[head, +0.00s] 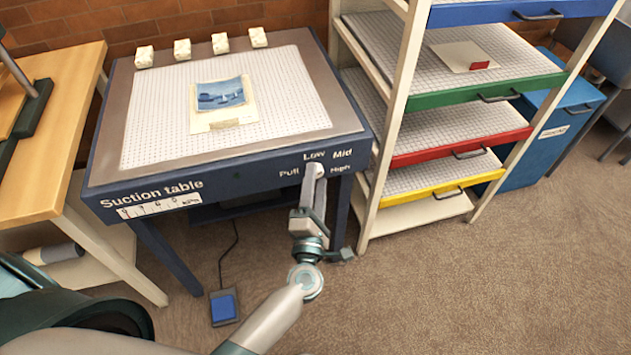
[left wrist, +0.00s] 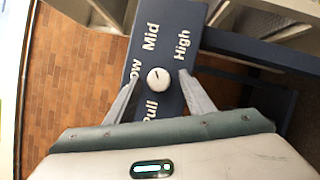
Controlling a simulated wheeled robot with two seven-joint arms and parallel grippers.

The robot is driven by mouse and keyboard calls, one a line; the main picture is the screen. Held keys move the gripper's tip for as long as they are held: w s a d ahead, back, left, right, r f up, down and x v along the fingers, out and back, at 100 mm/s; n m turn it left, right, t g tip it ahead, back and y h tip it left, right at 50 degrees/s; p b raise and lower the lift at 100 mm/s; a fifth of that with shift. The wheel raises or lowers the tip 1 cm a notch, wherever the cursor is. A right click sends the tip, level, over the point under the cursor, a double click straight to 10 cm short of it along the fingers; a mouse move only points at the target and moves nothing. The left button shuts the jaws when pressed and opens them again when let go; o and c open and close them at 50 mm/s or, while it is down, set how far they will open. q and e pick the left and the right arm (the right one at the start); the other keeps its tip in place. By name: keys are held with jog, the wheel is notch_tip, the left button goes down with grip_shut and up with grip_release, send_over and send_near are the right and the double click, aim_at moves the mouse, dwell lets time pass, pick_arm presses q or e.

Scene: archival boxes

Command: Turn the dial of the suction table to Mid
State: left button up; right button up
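The suction table (head: 85,190) is dark blue with a white perforated top. Its dial (left wrist: 158,79) is a round white knob with a small dark mark, on the front panel among the labels Low, Mid, High and one reading like Pull. I cannot tell which label the mark points to. In the head view the dial is mostly hidden by my left gripper (head: 314,178), which reaches the panel from below. In the left wrist view the left gripper (left wrist: 159,77) is open, one finger on each side of the dial, with gaps visible. My right gripper is not in view.
A photograph on a mount (head: 222,100) and several white blocks (head: 182,49) lie on the tabletop. A rack with coloured shelves (head: 475,92) stands close on the right. A blue foot pedal (head: 224,306) is on the floor. A wooden table (head: 60,75) stands on the left.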

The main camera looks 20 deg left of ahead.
pick_arm(q)
jog(key=shift+s, duration=0.1)
jog(key=b+v, duration=0.3)
jog(key=v, duration=1.4)
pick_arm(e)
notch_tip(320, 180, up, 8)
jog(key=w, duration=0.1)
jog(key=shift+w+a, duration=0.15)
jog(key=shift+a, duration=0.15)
pick_arm(q)
jog(key=shift+s, duration=0.1)
